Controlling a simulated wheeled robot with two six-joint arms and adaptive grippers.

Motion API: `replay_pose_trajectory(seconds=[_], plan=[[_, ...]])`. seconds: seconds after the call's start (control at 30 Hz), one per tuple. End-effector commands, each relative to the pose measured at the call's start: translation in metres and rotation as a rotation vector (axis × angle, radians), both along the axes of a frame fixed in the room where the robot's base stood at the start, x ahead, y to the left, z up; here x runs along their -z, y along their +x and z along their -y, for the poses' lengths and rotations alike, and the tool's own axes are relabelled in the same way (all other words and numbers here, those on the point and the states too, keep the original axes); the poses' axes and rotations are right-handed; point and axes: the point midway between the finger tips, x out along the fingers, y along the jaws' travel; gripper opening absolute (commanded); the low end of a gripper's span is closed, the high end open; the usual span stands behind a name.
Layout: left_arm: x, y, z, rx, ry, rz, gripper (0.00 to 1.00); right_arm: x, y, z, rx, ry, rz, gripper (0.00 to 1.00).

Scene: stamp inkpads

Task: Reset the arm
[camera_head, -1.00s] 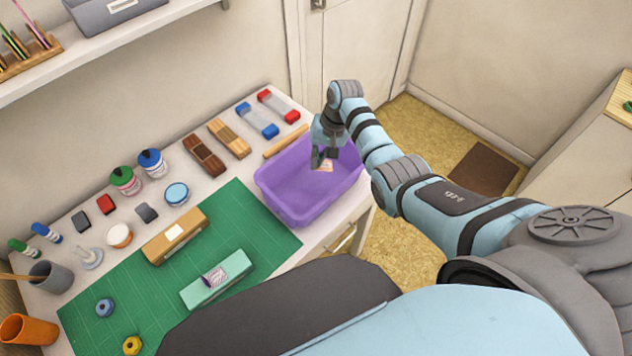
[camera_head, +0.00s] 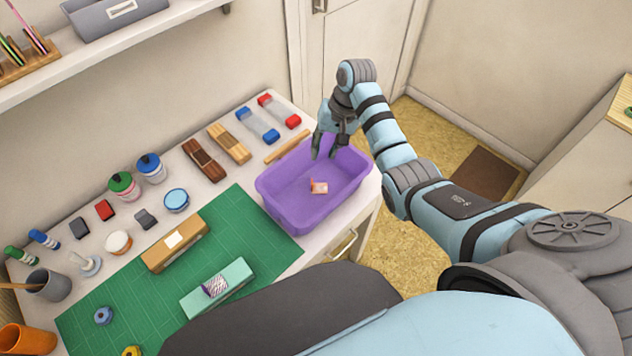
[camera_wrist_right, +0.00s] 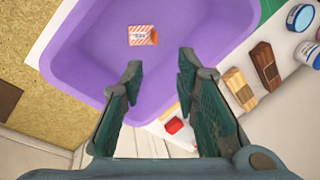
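My right gripper (camera_head: 328,145) is above the far side of the purple bin (camera_head: 292,200). In the right wrist view its two fingers (camera_wrist_right: 160,88) are apart with nothing between them. A small white and orange box (camera_head: 319,187) lies on the bin's floor; it also shows in the wrist view (camera_wrist_right: 142,36), clear of the fingertips. My left gripper does not show in either view.
The bin stands at the table's right end. A green cutting mat (camera_head: 120,300) holds a brown block (camera_head: 175,241) and a mint block (camera_head: 218,287). Inkpads, jars and stamps line the wall side. A shelf (camera_head: 110,48) hangs above. Open floor (camera_head: 425,135) is at right.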

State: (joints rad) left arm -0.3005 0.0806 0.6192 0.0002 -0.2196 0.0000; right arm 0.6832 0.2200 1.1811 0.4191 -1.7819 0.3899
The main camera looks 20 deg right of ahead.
Motion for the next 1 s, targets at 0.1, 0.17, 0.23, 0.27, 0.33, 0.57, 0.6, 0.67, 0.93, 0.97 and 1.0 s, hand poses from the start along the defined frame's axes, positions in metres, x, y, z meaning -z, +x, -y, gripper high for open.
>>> replay_pose_trajectory(seconds=[0.1,0.17,0.23,0.27,0.33,0.57,0.6,0.67,0.93,0.97,1.0], plan=[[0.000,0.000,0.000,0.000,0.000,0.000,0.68,-0.031,-0.003,0.008,0.001,-0.002,0.006,0.28],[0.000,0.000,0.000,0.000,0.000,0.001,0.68,-0.042,-0.005,0.010,-0.001,-0.002,0.005,0.28],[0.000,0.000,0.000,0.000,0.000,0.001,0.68,-0.051,-0.006,0.012,0.000,0.000,0.003,0.28],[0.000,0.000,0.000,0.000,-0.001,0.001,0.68,-0.054,-0.007,0.012,0.000,0.000,0.002,0.28],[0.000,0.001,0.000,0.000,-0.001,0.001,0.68,-0.057,-0.007,0.013,0.000,0.000,0.002,0.28],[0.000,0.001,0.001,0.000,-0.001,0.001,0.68,-0.057,-0.007,0.013,-0.001,0.000,0.002,0.28],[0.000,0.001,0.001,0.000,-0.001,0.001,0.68,-0.057,-0.007,0.013,-0.001,0.000,0.002,0.28],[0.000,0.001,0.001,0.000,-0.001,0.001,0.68,-0.057,-0.007,0.013,-0.001,0.000,0.002,0.28],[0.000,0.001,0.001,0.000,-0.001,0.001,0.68,-0.012,-0.039,0.009,-0.063,-0.064,0.024,0.28],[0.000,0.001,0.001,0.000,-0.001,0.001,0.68,0.002,-0.051,0.007,-0.086,-0.087,0.036,0.28],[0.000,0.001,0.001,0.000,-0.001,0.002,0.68,0.019,-0.069,0.005,-0.121,-0.118,0.055,0.28]])
